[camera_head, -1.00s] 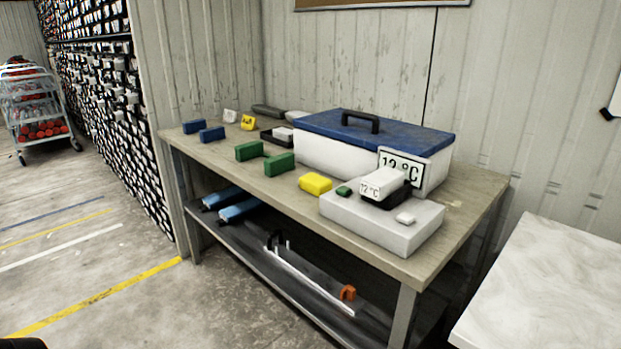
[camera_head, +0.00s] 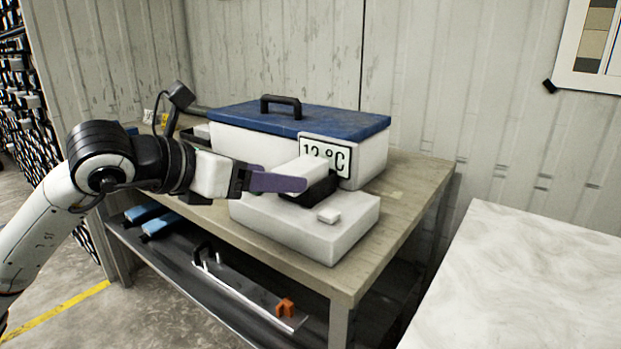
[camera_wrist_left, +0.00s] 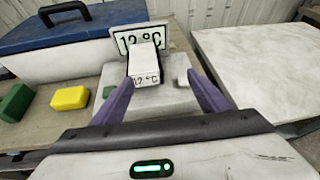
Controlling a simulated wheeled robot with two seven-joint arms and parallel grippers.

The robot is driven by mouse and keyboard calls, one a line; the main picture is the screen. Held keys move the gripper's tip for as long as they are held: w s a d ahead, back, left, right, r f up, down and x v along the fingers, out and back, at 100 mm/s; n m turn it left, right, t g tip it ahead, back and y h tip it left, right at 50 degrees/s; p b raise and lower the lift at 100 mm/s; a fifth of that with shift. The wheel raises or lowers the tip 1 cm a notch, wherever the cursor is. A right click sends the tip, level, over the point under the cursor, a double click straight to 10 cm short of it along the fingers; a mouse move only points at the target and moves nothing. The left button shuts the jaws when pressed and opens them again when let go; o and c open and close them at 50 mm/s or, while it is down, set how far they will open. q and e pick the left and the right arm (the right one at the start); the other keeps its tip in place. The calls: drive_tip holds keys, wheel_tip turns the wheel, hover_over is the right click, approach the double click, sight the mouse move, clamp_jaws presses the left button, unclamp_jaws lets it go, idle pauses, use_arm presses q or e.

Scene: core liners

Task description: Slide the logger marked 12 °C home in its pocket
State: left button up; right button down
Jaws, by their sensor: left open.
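The white logger (camera_head: 300,172) marked 12 °C sits in a black pocket (camera_head: 324,188) on a white block (camera_head: 300,232). It sticks out toward the front left, so it is only partly in the pocket. In the left wrist view the logger (camera_wrist_left: 144,62) shows its marked end to me. My left gripper (camera_head: 303,184) is open, its purple fingers reaching over the block. In the left wrist view the fingers (camera_wrist_left: 160,78) are apart, the logger near the left fingertip. Whether that finger touches it I cannot tell. My right gripper is not in view.
A white cooler (camera_head: 255,137) with a blue lid and a 12 °C plate (camera_head: 325,155) stands right behind. Yellow (camera_wrist_left: 70,98) and green (camera_wrist_left: 15,102) blocks lie left. A pale table (camera_head: 520,275) is at right.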

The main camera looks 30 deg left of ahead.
sight(297, 167)
use_arm(q)
drive_tip(key=shift+t+y, duration=0.3)
drive_tip(key=shift+y, duration=0.4)
drive_tip(key=w, duration=0.1)
drive_tip(key=w+a+p, duration=0.1)
drive_tip(key=w, duration=0.1)
drive_tip(key=shift+w+a+r, duration=0.1)
drive_tip(key=shift+w+a, duration=0.3)
drive_tip(key=shift+w+f+p, duration=0.3)
drive_tip(key=shift+w+p, duration=0.05)
drive_tip(key=shift+w, duration=0.15)
drive_tip(key=p+x, duration=0.1)
drive_tip(key=x, duration=0.4)
drive_tip(key=shift+w+a+r+p, duration=0.1)
drive_tip(key=shift+a+r+p, duration=0.1)
drive_tip(key=shift+p, duration=0.15)
drive_tip(key=shift+w+d+f, duration=0.1)
drive_tip(key=c, duration=1.2)
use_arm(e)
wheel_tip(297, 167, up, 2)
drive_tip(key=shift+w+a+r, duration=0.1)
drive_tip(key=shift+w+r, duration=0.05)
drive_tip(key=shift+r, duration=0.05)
